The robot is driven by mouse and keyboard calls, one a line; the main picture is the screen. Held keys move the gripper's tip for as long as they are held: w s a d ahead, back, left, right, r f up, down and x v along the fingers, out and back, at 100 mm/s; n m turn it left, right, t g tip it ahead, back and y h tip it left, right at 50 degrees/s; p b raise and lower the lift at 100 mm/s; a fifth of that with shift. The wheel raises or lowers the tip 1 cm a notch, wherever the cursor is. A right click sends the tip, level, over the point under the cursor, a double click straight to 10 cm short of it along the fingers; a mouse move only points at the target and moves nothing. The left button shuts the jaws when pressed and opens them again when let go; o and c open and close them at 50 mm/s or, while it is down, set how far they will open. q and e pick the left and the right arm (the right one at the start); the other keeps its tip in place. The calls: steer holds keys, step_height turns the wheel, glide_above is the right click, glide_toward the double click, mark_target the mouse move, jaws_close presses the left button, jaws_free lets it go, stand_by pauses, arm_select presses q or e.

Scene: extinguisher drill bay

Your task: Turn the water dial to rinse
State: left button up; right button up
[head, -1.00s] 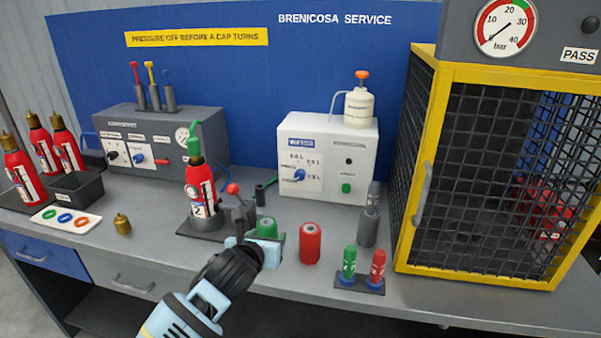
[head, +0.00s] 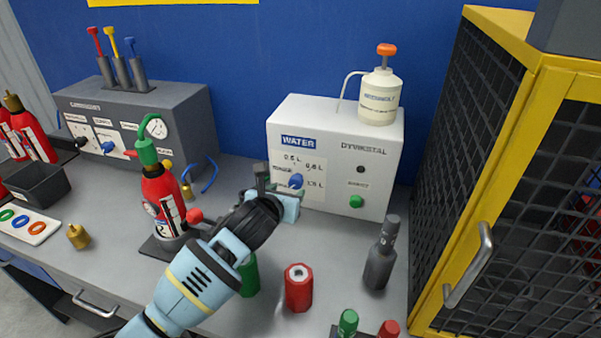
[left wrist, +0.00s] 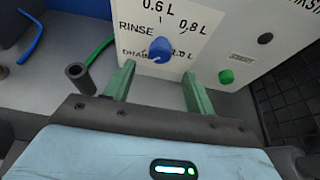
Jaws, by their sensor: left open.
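The white water unit (head: 387,168) stands at the back of the bench. Its blue water dial (head: 296,181) is on the front panel, and it also shows in the left wrist view (left wrist: 160,48). Labels around the dial read RINSE, DRAIN, 0.6 L, 0.8 L and 1.0 L. I cannot tell which label the dial points to. My left gripper (head: 276,183) is just in front of the panel, near the dial. In the left wrist view its green fingers (left wrist: 158,88) are open, apart and empty, with the dial beyond the gap between them. My right gripper is not in view.
A green button (head: 356,201) is right of the dial. A red extinguisher (head: 164,200) stands left of my arm. A red cylinder (head: 298,288), a partly hidden green one (head: 249,276) and a dark grey bottle (head: 381,255) stand in front. The yellow-framed cage (head: 462,190) bounds the right.

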mark_target(294, 183)
arm_select(q)
steer(key=shift+x, duration=3.7)
steer(key=c, duration=1)
steer(key=shift+o, duration=0.2)
